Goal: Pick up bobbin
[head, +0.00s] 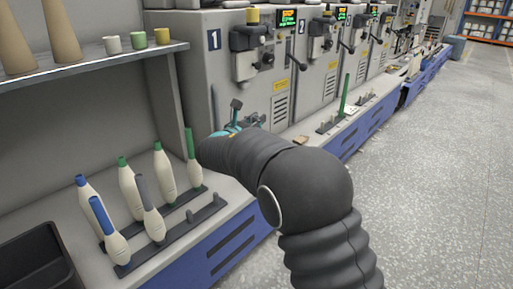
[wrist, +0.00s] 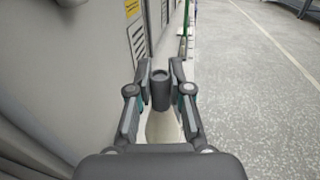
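My gripper (wrist: 161,72) has its fingers on both sides of the dark grey cap of a bobbin (wrist: 160,90) in the wrist view. The fingers look closed against the cap. The bobbin's cream body shows below it, between the fingers. In the head view my gripper (head: 243,117) is in front of the machine marked 1, and my arm hides most of it and the bobbin. Several cream bobbins stand on a dark peg rail at lower left: a grey-tipped bobbin (head: 151,215), green-tipped bobbins (head: 162,172) and blue-tipped bobbins (head: 112,238).
A dark peg rail (head: 205,214) has bare pegs on its right side. A black bin (head: 35,262) sits at lower left. A shelf (head: 90,60) holds cones and small spools. Machines (head: 225,75) line the bench. The aisle floor (head: 430,170) at right is clear.

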